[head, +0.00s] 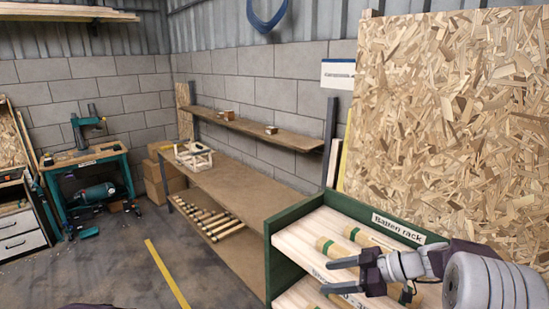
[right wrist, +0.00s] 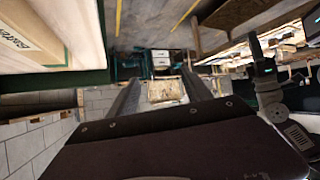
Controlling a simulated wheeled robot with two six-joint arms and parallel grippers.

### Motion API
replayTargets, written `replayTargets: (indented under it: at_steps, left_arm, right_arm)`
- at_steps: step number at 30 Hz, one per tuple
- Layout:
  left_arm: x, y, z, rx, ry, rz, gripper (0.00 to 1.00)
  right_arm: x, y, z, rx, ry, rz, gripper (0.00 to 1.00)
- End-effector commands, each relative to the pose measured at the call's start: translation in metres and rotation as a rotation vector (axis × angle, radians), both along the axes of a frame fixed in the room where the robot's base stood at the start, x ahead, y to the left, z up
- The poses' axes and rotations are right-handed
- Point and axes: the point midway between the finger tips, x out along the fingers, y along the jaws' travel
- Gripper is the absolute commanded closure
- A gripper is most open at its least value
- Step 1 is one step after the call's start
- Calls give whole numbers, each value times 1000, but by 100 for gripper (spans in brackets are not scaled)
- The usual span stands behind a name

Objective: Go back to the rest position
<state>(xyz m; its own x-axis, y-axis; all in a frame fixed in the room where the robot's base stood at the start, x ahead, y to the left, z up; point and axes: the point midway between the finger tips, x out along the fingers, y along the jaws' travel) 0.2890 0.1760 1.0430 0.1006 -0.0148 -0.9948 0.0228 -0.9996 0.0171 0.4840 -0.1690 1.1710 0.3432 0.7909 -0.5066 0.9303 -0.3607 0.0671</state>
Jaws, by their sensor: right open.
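My right gripper (head: 330,275) is at the lower right of the head view. Its dark fingers are apart and point left, with nothing between them. It is in front of the green batten rack (head: 281,222) and hides part of it. In the right wrist view, the two fingers of my right gripper (right wrist: 160,92) reach away from the camera with an empty gap between them. My left gripper does not show in the head view. Part of my own arm seems to show at the right of the right wrist view.
The batten rack holds wooden battens (head: 325,247) on its shelf. A long workbench (head: 240,195) with a wooden frame (head: 193,156) stands along the block wall. A large chipboard panel (head: 450,110) rises behind the rack. Floor at the left is open, with a yellow line (head: 166,273).

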Motion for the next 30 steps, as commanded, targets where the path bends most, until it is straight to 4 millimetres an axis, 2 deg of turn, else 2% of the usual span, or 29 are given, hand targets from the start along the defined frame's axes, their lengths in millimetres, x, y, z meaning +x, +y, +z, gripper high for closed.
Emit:
replayTargets:
  at_steps: [1, 2, 3, 4, 6, 9, 10, 12, 15, 19, 23, 30]
  left_arm:
    - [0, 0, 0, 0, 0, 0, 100]
    - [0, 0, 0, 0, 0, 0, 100]
    - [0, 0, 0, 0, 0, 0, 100]
    - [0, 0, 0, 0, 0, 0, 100]
    - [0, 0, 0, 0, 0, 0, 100]
    - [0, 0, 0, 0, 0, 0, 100]
    - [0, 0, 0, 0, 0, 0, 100]
    - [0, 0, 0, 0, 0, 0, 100]
    - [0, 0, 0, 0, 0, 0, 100]
    - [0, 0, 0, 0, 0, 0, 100]
    - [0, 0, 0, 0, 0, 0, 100]
    - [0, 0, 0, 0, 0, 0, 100]
  right_arm:
    - [-29, 39, -7, -65, 82, 79, 42]
    - [-51, 56, -16, -117, 157, 107, 42]
    - [-82, 72, -30, -200, 264, 120, 42]
    - [-107, 79, -42, -273, 351, 108, 42]
    - [-154, 75, -68, -439, 517, 12, 42]
    - [-194, 49, -96, -608, 660, -228, 42]
    - [-201, 39, -103, -639, 690, -315, 42]
    - [-211, 16, -117, -672, 750, -534, 42]
    - [-213, -4, -129, -648, 805, -803, 42]
    - [-198, -11, -130, -541, 835, -1047, 42]
    - [-195, -11, -129, -485, 872, -1144, 42]
    - [-195, -11, -129, -481, 877, -1150, 42]
